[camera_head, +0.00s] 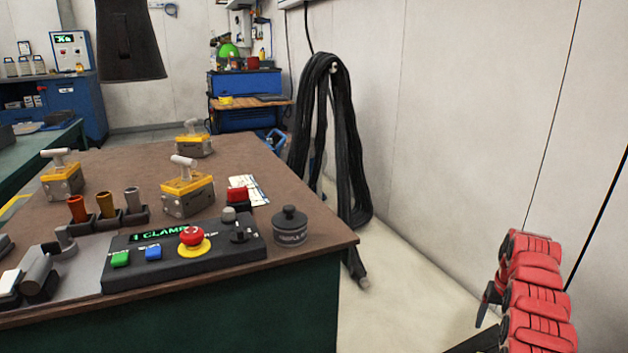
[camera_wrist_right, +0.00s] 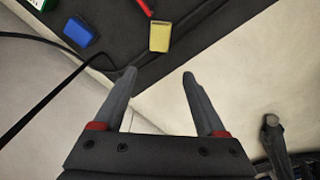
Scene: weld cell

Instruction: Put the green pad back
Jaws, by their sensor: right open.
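A green piece with a white mark (camera_wrist_right: 38,3) shows at the top left edge of the right wrist view, mostly cut off; I cannot tell if it is the green pad. A blue block (camera_wrist_right: 79,31) and a yellow block (camera_wrist_right: 160,37) lie near it by a dark surface. My left gripper is out of view.
The brown-topped table (camera_head: 300,205) holds yellow-and-grey clamps (camera_head: 188,195), coloured cups (camera_head: 77,208), a red stop button (camera_head: 192,237) and a dark lidded pot (camera_head: 289,226). Black cables (camera_head: 325,120) hang on the wall.

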